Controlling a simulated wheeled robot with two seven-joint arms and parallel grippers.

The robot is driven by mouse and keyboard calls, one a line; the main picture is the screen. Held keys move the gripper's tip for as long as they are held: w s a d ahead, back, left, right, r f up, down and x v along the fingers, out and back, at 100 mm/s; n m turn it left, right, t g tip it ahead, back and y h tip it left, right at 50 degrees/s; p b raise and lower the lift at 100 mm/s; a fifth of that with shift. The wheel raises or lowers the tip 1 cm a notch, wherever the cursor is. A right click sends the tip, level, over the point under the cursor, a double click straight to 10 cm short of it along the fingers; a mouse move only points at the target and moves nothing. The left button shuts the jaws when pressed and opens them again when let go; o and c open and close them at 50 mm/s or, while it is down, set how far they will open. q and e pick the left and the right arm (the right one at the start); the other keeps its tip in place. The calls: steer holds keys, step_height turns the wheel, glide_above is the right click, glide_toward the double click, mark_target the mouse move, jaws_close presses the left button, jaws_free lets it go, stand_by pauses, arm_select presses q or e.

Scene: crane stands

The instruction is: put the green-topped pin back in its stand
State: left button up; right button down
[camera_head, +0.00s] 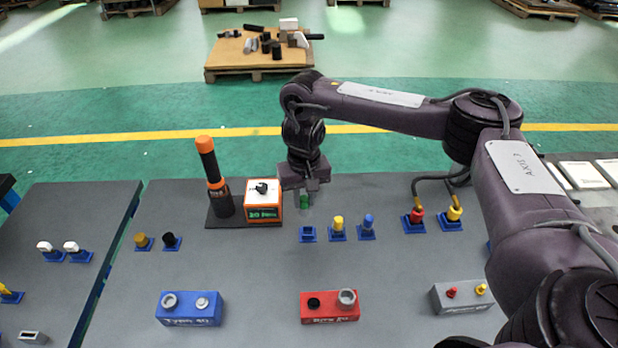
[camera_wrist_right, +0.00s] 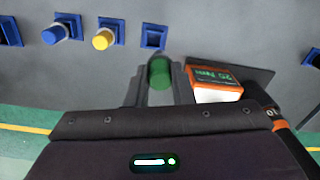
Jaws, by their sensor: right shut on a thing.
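The green-topped pin (camera_head: 304,201) is held between the fingers of my right gripper (camera_head: 305,193), above the far part of the table. Its green top also shows in the right wrist view (camera_wrist_right: 159,72), between the two fingers; its lower part is hidden there. An empty blue stand (camera_head: 307,234) with a square opening sits on the table, nearer the front than the pin. In the right wrist view this stand (camera_wrist_right: 154,37) lies just beyond the fingertips, apart from the pin. My left gripper is not in view.
Beside the empty stand are a yellow-topped pin (camera_head: 338,223) and a blue-topped pin (camera_head: 368,222) in blue stands. An orange and white box (camera_head: 263,200) and a tall black and orange tool (camera_head: 213,175) stand left of my right gripper. A red block (camera_head: 329,307) is in front.

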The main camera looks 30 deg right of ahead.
mark_target(308, 206)
steer(key=shift+d, duration=0.4)
steer(key=shift+f, duration=0.2)
steer(key=shift+d+p, duration=0.1)
steer(key=shift+p, duration=0.3)
steer(key=shift+f+b, duration=0.65)
steer(key=shift+f, duration=1.2)
steer(key=shift+f+b, duration=0.3)
steer(key=shift+f, duration=0.55)
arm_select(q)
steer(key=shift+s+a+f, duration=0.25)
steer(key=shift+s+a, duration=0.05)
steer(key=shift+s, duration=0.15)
arm_select(e)
steer(key=shift+f, duration=0.25)
steer(key=shift+f, duration=0.1)
